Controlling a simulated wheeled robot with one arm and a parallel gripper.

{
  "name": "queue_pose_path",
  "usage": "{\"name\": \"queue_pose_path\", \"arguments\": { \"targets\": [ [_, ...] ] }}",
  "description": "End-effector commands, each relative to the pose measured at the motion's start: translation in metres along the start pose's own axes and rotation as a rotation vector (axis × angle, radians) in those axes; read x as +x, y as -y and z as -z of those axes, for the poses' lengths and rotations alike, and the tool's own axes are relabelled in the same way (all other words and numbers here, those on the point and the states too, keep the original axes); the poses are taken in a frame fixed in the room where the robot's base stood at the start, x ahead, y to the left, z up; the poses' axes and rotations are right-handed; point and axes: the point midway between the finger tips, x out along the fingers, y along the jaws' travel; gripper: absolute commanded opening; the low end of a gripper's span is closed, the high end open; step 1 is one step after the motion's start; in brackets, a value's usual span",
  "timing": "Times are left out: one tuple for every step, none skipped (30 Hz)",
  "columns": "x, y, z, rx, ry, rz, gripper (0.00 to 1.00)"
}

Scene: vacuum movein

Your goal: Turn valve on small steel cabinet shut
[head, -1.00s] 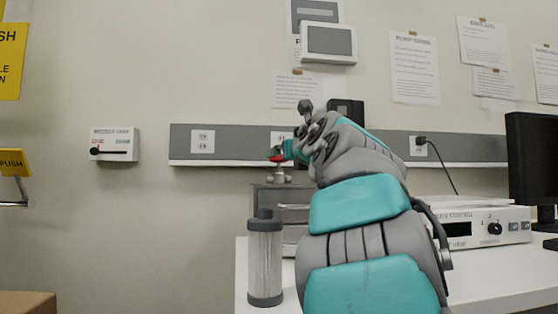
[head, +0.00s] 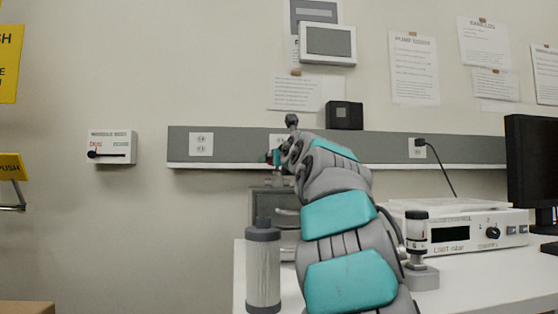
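The small steel cabinet (head: 262,208) stands on the white bench, partly hidden behind my arm and a filter cylinder. The valve sits on top of it, and only a small red bit of its handle (head: 267,158) shows. The gap between the fingers is hidden by the wrist.
A clear cylinder with grey caps (head: 263,266) stands in front of the cabinet. A small gauge-like device (head: 416,245) and a white instrument (head: 470,228) are to the right of my arm. A monitor (head: 533,165) stands far right. A wall lever box (head: 111,147) hangs left.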

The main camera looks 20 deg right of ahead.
Motion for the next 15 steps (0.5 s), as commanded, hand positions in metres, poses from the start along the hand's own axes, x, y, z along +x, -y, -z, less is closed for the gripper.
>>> {"name": "queue_pose_path", "arguments": {
  "targets": [
    [-0.0001, 0.0, 0.0001, 0.0, 0.0, 0.0, 0.96],
    [-0.0001, 0.0, 0.0001, 0.0, 0.0, 0.0, 0.96],
    [-0.0001, 0.0001, 0.0002, 0.0, 0.0, 0.0, 0.96],
    [-0.0002, 0.0001, 0.0002, 0.0, 0.0, 0.0, 0.95],
    [-0.0002, 0.0001, 0.0002, 0.0, 0.0, 0.0, 0.92],
    [-0.0001, 0.0002, 0.0003, 0.0, 0.0, 0.0, 0.88],
    [-0.0002, 0.0002, 0.0002, 0.0, 0.0, 0.0, 0.84],
    [-0.0002, 0.0002, 0.0002, 0.0, 0.0, 0.0, 0.81],
    [-0.0002, 0.0002, 0.0002, 0.0, 0.0, 0.0, 0.76],
    [-0.0002, 0.0002, 0.0002, 0.0, 0.0, 0.0, 0.73],
    [-0.0002, 0.0002, 0.0003, 0.0, -0.001, 0.0, 0.69],
    [-0.0003, 0.0002, 0.0002, 0.0, 0.0, 0.0, 0.65],
    [-0.0003, 0.0002, 0.0002, 0.0, 0.0, 0.0, 0.62],
    [-0.0002, 0.0002, 0.0003, 0.0, -0.001, 0.0, 0.58],
    [-0.0002, 0.0002, 0.0003, 0.0, -0.001, 0.0, 0.54]
  ]
}}
